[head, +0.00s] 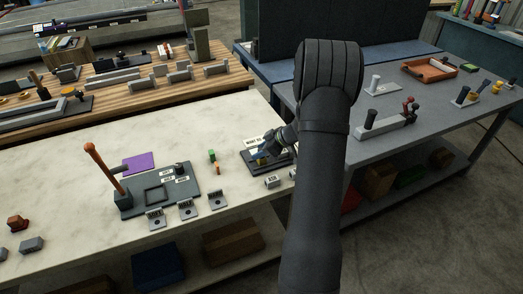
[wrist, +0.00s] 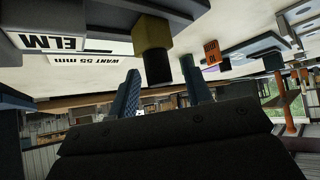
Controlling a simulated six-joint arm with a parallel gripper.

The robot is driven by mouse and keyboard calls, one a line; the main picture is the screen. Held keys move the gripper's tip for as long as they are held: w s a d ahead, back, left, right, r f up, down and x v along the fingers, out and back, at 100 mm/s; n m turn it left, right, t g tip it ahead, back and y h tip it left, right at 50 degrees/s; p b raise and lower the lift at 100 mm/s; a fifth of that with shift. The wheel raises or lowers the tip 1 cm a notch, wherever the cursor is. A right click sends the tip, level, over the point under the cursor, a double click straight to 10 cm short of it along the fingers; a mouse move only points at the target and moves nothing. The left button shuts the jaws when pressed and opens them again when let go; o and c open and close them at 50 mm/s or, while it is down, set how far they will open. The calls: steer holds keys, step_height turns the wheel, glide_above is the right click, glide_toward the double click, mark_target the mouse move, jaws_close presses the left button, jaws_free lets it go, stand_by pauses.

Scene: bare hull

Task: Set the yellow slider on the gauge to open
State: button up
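The gauge (head: 247,163) is a dark plate with white labels on the pale bench, partly hidden behind my arm in the head view. In the wrist view, which looks upside down, its white label (wrist: 85,60) reads "WANT 55 mm" and another (wrist: 45,42) reads "ELM". The yellow slider (wrist: 152,34) has a dark end piece (wrist: 158,68) and shows upper middle there. My gripper (wrist: 162,92) has two blue fingers standing apart, with the dark end piece in line with the gap. I cannot tell whether they touch it. In the head view my gripper (head: 264,158) is over the gauge.
Left of the gauge are a small green block (head: 211,155) and a dark fixture (head: 165,192) with an upright orange-handled lever (head: 104,166). Small labelled blocks (head: 186,209) stand along the front edge. A grey table (head: 440,125) is at right.

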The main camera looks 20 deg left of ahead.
steer(key=v, duration=1.7)
steer(key=shift+d+r, duration=0.1)
steer(key=shift+r, duration=0.05)
steer(key=x, duration=1.7)
steer(key=shift+w+f, duration=0.15)
steer(key=shift+f, duration=0.05)
steer(key=shift+w+d, duration=0.1)
steer(key=shift+w, duration=0.05)
steer(key=shift+o, duration=0.4)
